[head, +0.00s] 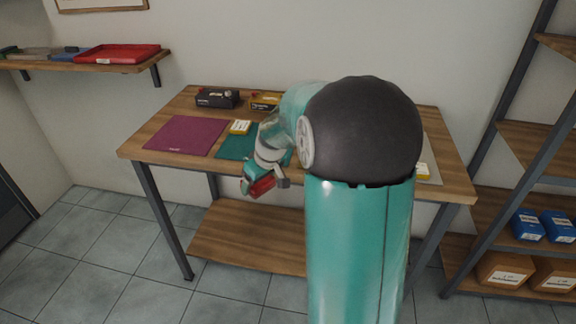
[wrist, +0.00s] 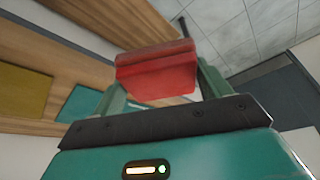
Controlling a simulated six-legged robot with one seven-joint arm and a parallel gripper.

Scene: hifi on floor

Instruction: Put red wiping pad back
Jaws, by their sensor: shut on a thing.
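The red wiping pad (wrist: 157,75) is between my fingers in the wrist view, with a finger against each side. In the head view the pad (head: 262,186) is a small red block at the end of my arm. My gripper (head: 264,184) is shut on it and holds it in front of the table's front edge, clear of any surface as far as I can tell. My gripper (wrist: 155,90) also fills the lower part of the wrist view. My arm hides the middle right of the tabletop.
A wall shelf (head: 130,66) holds a red tray (head: 117,53). A rack (head: 505,190) with blue boxes stands right. Floor in front is clear.

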